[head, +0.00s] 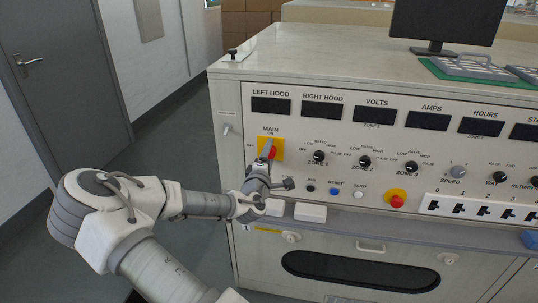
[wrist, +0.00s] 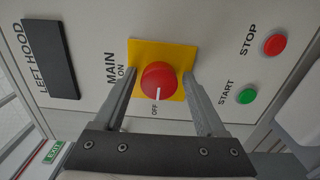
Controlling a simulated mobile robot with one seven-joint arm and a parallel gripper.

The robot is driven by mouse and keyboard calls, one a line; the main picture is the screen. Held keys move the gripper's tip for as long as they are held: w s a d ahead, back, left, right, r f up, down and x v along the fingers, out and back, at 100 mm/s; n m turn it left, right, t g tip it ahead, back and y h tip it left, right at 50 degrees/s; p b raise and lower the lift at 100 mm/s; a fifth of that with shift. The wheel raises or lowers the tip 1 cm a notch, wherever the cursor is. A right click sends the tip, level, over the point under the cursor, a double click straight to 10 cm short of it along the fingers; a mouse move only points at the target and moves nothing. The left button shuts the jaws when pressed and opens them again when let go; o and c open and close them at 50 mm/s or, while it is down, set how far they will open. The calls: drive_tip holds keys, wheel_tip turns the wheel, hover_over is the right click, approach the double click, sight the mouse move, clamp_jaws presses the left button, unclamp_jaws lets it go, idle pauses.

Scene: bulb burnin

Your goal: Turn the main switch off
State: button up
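The main switch is a red rotary knob (wrist: 159,78) on a yellow plate (wrist: 137,52), set in the white control panel. In the wrist view its white mark points at the OFF label, away from the ON label. My gripper (wrist: 158,73) is open in front of the panel, one finger on each side of the knob, with a small gap showing to each finger. In the head view my gripper (head: 267,149) covers part of the knob (head: 273,153) and of the yellow plate (head: 278,143).
A green START button (wrist: 246,96) and a red STOP button (wrist: 275,44) are beside the switch. Zone knobs (head: 318,156) and a red emergency button (head: 397,201) on yellow lie to the right. A shelf ledge (head: 350,220) juts out below the panel. Open floor (head: 170,160) lies left.

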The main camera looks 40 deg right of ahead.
drive_tip(key=shift+o, duration=0.4)
drive_tip(key=p+v, duration=0.8)
drive_tip(key=v, duration=0.9)
drive_tip(key=shift+s+a, duration=0.15)
drive_tip(key=shift+s, duration=0.05)
